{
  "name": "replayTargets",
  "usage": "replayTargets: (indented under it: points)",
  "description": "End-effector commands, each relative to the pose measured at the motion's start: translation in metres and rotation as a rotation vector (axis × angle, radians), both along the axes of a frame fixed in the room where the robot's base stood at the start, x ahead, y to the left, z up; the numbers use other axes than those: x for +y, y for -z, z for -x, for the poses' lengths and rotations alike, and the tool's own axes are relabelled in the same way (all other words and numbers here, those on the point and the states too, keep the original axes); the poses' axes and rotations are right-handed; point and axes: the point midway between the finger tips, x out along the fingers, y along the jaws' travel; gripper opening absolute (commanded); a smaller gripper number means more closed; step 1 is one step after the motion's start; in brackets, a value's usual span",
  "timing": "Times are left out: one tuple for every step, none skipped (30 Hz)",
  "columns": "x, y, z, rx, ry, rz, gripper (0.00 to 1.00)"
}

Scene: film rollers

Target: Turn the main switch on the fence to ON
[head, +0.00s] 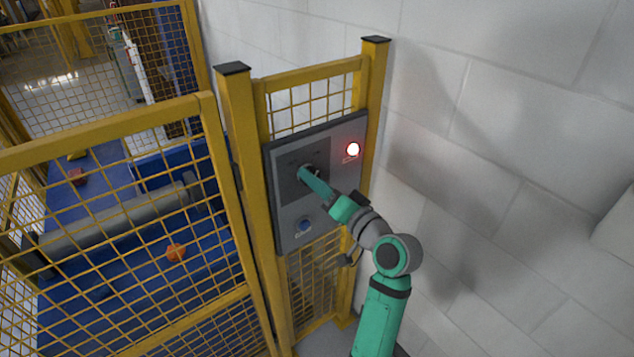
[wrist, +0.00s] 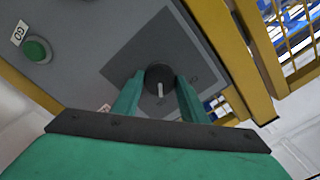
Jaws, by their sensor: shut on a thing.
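The main switch is a round black knob with a pale pointer line (wrist: 160,78) on a dark square plate. The plate is on a grey control panel (head: 288,217) mounted on the yellow fence (head: 240,130). My gripper (wrist: 158,88) is at the knob with one green finger on each side, shut on it. In the head view my gripper (head: 305,172) reaches the dark plate and hides most of the knob. The pointer line's position against any ON or OFF marking cannot be read.
A green button labelled GO (wrist: 37,50) shows in the wrist view. A white block wall (head: 500,150) stands close on the right. Behind the mesh are a roller (head: 110,218) and an orange object (head: 176,252).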

Motion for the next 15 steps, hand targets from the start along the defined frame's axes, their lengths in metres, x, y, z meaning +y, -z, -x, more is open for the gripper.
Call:
replayTargets:
  points:
    - [-0.001,0.0001,-0.0006,0.001,0.002,-0.002,0.17]
    - [-0.0011,0.0001,-0.0006,0.001,0.002,-0.002,0.17]
    - [-0.0011,0.0001,-0.0006,0.0,0.003,-0.002,0.17]
    - [-0.0011,0.0001,-0.0006,0.0,0.003,-0.002,0.17]
    - [-0.0012,0.0,-0.0006,0.0,0.003,-0.002,0.17]
    - [-0.0012,0.0,-0.0006,0.0,0.003,-0.002,0.17]
    - [-0.0013,0.0,-0.0007,0.0,0.003,-0.002,0.47]
    - [-0.0012,-0.0001,-0.0006,0.0,0.003,-0.002,0.54]
    - [-0.0012,-0.0001,-0.0006,0.0,0.003,-0.002,0.58]
    - [-0.0012,-0.0001,-0.0006,0.0,0.003,-0.002,0.58]
    - [-0.0012,-0.0001,-0.0005,0.0,0.003,-0.002,0.58]
    - [-0.0011,-0.0002,-0.0004,0.0,0.002,-0.001,0.58]
    - [-0.0011,-0.0002,-0.0004,0.0,0.002,-0.001,0.58]
    - [-0.0011,-0.0002,-0.0004,0.0,0.002,0.0,0.58]
    - [-0.001,-0.0002,-0.0004,0.0,0.002,0.0,0.58]
